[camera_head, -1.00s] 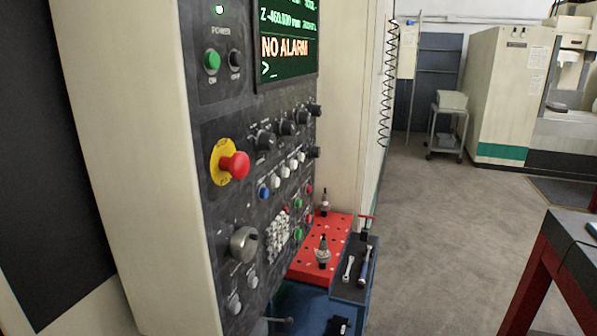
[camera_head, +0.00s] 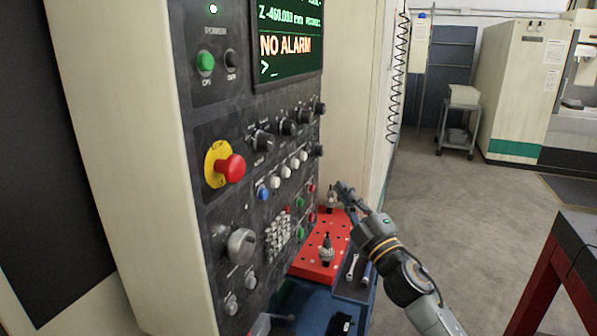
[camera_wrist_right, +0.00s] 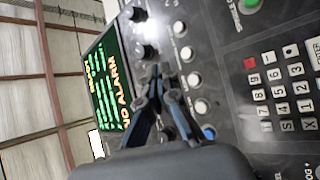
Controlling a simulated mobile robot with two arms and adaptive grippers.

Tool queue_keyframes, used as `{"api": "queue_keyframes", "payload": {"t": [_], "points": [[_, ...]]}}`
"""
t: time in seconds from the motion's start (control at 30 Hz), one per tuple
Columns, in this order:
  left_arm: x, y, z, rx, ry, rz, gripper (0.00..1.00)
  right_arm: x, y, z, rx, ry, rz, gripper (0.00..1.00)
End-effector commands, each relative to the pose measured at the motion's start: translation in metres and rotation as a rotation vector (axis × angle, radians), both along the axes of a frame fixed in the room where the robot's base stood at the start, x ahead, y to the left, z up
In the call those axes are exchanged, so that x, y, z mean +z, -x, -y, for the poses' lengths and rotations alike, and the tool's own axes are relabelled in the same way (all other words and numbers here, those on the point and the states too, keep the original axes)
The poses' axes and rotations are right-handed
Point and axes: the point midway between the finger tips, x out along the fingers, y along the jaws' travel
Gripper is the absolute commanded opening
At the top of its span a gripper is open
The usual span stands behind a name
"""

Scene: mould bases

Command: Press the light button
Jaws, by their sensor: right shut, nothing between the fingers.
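The control panel (camera_head: 240,130) stands at the left, with its screen reading "NO ALARM". A row of white round buttons (camera_head: 285,171) runs across its middle beside a blue button (camera_head: 262,193). I cannot read which one is the light button. My right gripper (camera_head: 344,188) is right of the panel, apart from it in the head view, with its fingers toward the panel. In the right wrist view, my right gripper's closed fingers (camera_wrist_right: 162,84) show in front of the panel, beside the white buttons (camera_wrist_right: 193,80). They hold nothing. My left gripper is not in view.
A red emergency stop (camera_head: 231,168) and black knobs (camera_head: 288,127) stick out of the panel. A red perforated plate (camera_head: 312,267) with tool holders lies below right. A dark red-legged table (camera_head: 545,290) stands at right. The floor between is open.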

Motion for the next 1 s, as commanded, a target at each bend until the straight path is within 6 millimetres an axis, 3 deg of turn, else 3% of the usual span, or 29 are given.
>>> {"api": "queue_keyframes", "payload": {"t": [0.2, 0.63, 1.0], "points": [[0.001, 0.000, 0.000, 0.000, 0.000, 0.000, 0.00, 0.020, 0.007, -0.006, 0.012, 0.015, 0.046, 0.00], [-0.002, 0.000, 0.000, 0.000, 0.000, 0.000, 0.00, 0.019, 0.005, -0.011, 0.013, 0.014, 0.045, 0.00], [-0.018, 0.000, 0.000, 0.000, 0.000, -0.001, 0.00, 0.018, -0.010, -0.058, 0.012, 0.013, 0.046, 0.00]]}}
